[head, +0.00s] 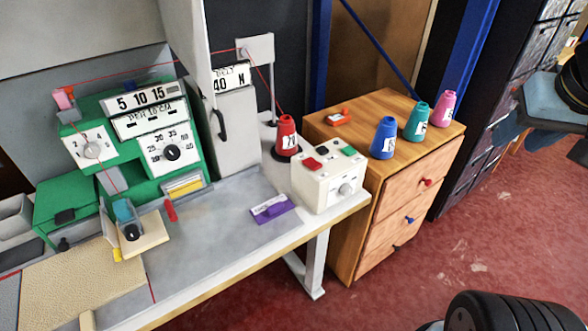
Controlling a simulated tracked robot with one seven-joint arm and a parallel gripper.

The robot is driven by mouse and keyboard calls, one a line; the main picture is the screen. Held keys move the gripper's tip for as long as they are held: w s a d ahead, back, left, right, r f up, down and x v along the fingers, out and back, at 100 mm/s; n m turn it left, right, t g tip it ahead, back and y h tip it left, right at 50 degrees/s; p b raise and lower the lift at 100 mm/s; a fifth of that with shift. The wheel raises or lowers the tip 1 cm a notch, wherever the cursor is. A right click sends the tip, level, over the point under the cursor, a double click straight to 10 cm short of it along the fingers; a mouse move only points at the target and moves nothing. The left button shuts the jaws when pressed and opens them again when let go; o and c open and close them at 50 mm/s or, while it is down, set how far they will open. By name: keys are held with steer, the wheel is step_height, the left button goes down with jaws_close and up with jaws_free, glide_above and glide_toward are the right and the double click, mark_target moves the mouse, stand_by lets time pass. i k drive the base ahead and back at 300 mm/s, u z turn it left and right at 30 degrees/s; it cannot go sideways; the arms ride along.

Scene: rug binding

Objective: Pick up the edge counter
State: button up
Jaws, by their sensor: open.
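No label that I can read marks the edge counter. A purple flat device (272,209) with a pale label strip lies on the grey worktable, near its front edge. A small orange-red device (339,116) with a pale spot lies on the wooden cabinet top. I cannot tell which of these, if either, is the edge counter. Both lie free, with nothing on them. My gripper is not in this view.
A green machine (140,130) with dials stands on the worktable (215,230). A white button box (328,185) and red cone (286,136) stand right of it. Blue, teal and pink cones (416,121) stand on the cabinet (393,103). Red floor (400,265) lies open in front.

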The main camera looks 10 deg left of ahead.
mark_target(273, 208)
steer(key=z, duration=0.2)
steer(key=i, duration=0.4)
steer(key=u, duration=2.5)
steer(key=k, duration=0.55)
steer(key=u, duration=0.25)
